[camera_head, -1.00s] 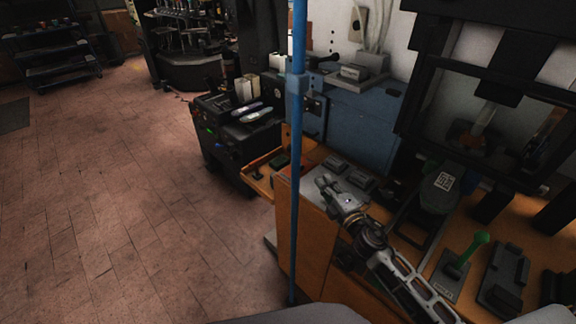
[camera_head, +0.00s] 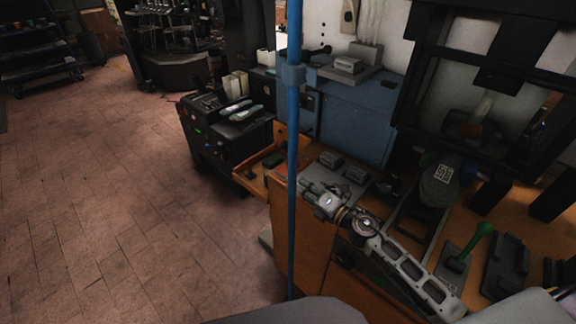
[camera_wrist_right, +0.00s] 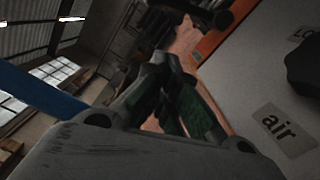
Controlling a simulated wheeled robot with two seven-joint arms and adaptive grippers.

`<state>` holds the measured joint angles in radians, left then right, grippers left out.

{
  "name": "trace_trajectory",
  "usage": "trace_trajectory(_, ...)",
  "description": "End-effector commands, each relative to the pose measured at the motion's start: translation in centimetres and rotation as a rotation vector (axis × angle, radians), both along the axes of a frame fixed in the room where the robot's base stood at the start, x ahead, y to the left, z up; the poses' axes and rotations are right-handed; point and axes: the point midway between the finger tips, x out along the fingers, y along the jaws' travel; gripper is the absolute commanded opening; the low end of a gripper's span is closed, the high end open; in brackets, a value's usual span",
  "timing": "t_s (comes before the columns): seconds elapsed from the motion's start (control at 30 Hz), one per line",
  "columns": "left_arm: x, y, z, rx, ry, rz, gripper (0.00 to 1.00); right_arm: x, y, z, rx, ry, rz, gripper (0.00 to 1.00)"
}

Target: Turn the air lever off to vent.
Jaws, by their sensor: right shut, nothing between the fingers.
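My right gripper (camera_head: 315,190) is shut and empty, over the left end of the wooden bench near the small grey blocks. It also shows from behind in the right wrist view (camera_wrist_right: 175,95), its dark fingers together. In that view a grey panel to the right carries a label reading "air" (camera_wrist_right: 282,130). A black knob (camera_wrist_right: 304,66) sits above that label, apart from the fingers. A dark rod-like part (camera_wrist_right: 195,14) shows at the top. Which part is the air lever I cannot tell. My left gripper is not in view.
A blue post (camera_head: 294,150) stands just left of my right gripper. A green-handled lever (camera_head: 478,240) stands on the bench at right, beside a dark fixture (camera_head: 508,265). The black-framed press (camera_head: 420,100) and blue cabinet (camera_head: 355,115) are behind. Open floor lies left.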

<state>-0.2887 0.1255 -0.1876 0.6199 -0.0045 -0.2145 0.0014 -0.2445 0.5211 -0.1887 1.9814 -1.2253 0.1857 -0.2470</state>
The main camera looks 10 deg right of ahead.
Motion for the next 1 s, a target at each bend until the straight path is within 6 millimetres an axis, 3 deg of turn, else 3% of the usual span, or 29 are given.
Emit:
trace_trajectory(0.37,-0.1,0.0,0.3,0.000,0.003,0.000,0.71,1.0,0.6,0.1,0.002,0.000,-0.001,0.00)
trace_trajectory(0.73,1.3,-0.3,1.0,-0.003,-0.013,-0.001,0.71,3.3,1.9,0.2,0.003,0.000,-0.002,0.00)
trace_trajectory(1.0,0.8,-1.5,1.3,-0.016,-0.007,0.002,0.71,5.2,3.0,0.2,0.003,0.000,-0.002,0.00)
